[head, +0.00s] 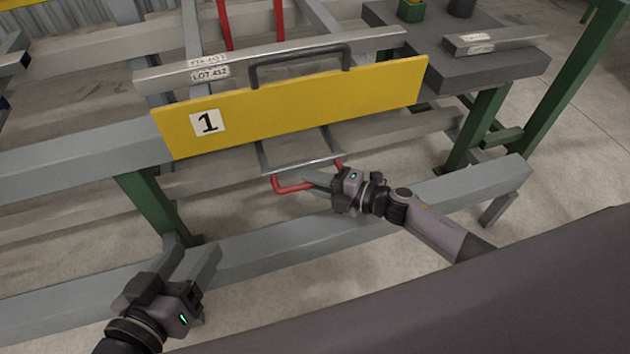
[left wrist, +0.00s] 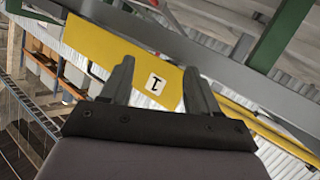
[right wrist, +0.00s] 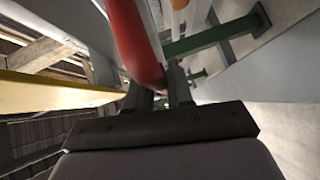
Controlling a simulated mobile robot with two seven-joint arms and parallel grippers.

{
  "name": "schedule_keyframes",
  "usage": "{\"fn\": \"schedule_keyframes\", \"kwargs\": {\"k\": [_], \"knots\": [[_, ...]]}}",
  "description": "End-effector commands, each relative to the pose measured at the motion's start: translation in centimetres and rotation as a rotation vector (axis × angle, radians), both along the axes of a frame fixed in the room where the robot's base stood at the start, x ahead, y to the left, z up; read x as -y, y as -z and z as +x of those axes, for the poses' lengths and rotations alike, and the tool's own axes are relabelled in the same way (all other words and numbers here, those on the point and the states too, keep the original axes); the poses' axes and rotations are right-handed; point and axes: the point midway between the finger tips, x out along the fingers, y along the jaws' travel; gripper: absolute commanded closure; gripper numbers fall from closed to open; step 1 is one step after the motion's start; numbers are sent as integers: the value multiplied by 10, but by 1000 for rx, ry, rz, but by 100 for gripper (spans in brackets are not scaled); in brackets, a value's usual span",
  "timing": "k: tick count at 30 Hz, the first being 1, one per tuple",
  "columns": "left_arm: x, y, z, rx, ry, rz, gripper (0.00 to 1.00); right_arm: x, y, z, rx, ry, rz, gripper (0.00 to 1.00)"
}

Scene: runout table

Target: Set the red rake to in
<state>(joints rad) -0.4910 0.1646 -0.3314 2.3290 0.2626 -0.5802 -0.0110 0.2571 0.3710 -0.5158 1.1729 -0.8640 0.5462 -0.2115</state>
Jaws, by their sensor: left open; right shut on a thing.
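The red rake shows as a bent red handle (head: 290,186) below the yellow panel, with red bars (head: 280,20) rising behind the panel at the top of the head view. My right gripper (head: 320,183) is shut on the red handle. In the right wrist view the thick red bar (right wrist: 137,45) runs down to the fingers, which hide part of it. My left gripper (head: 194,252) is open and empty at the lower left, apart from the rake. Its spread fingers (left wrist: 160,78) show in the left wrist view with the yellow panel beyond.
The yellow panel (head: 300,112) marked 1 hangs across the grey frame, with a dark handle (head: 300,62) above it. A grey lower beam (head: 265,250) crosses in front. Green legs (head: 150,205) support the frame. A dark side table (head: 490,62) stands at the upper right.

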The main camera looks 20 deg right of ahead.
Motion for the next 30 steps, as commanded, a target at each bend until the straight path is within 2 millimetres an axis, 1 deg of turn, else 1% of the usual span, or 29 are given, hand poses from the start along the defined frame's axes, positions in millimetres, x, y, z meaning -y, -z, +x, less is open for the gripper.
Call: {"fn": "schedule_keyframes", "kwargs": {"k": [1, 3, 4, 5, 13, 16, 20, 24, 27, 30], "knots": [[0, 1, 0, 0, 0, 0, 39, 2, -2, 5, 5, 15, -2, 100], [0, 1, 0, -1, 0, 0, 39, 3, -3, 6, 6, 15, -2, 100], [0, 0, 0, 0, 1, 0, 39, 3, -3, 6, 6, 16, -2, 69], [0, 0, 0, 0, 1, 0, 39, 3, -2, 6, 6, 16, -2, 59], [0, 0, 0, -1, 1, -1, 39, 2, -2, 3, 4, 10, -1, 59], [1, -3, -1, -4, 2, -6, 39, 6, -3, 0, 3, 10, -2, 59], [4, -7, -2, -28, 12, -21, 39, 19, -7, -13, 2, 10, -5, 59], [9, -4, -3, -72, 23, -48, 39, 36, -10, -28, 2, 9, -4, 59], [11, -3, 1, -82, 19, -53, 39, 46, -12, -37, 3, 12, -2, 59], [10, -4, 2, -75, 14, -45, 39, 51, -12, -42, 4, 10, -2, 59]]}}
